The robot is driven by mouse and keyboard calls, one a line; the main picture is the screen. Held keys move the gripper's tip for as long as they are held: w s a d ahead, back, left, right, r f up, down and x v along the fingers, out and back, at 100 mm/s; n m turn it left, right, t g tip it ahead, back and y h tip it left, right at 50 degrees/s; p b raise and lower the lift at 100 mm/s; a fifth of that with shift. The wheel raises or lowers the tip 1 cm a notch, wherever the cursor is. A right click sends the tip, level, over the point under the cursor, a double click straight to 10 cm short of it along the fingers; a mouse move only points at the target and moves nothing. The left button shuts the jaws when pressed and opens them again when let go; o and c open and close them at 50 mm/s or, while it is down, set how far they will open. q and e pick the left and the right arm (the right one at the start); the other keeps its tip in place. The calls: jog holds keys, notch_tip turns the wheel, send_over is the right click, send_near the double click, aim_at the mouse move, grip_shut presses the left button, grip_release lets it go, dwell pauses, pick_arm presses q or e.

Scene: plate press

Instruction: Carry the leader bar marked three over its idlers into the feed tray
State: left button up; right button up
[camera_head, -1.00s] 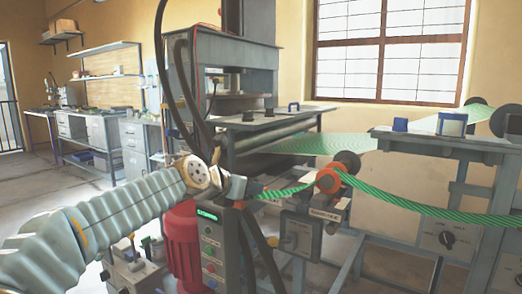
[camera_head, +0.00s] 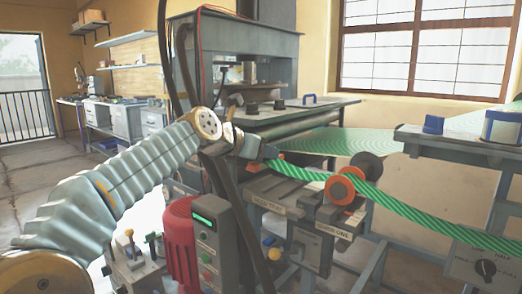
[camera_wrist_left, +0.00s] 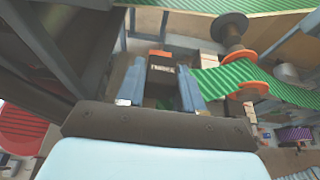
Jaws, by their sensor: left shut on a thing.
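My left gripper (camera_head: 262,152) is shut on the leader bar (camera_wrist_left: 161,68), seen between its fingers in the left wrist view (camera_wrist_left: 160,88). The bar's pale label is small and blurred, and seems to read three. A green striped web (camera_head: 415,212) runs from the bar to the right, over an orange-flanged idler (camera_head: 341,189). The web also shows in the left wrist view (camera_wrist_left: 225,77). The feed tray (camera_head: 268,205), with its name on a front label, lies below and beside the gripper. The bar is above it; contact cannot be told. My right gripper is not in view.
The press (camera_head: 235,55) with its rollers and flat top stands behind the gripper. A red motor (camera_head: 181,240) and a control box (camera_head: 207,235) stand below my left arm. A wider green web (camera_head: 330,143) runs behind the idler. Dark hoses hang near the arm.

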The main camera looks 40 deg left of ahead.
aim_at(250, 170)
pick_arm(q)
jog(key=x, duration=0.9)
jog(key=shift+r, duration=0.1)
notch_tip(250, 170, down, 3)
jog(key=shift+s+f+b, duration=0.1)
jog(key=shift+f+b, duration=0.05)
jog(key=shift+b, duration=1.05)
jog(key=shift+f+b, duration=0.7)
jog(key=shift+f, duration=0.45)
jog(key=o, duration=1.2)
jog(key=v, duration=1.3)
jog(key=shift+s, duration=0.3)
jog(key=shift+r, duration=0.1)
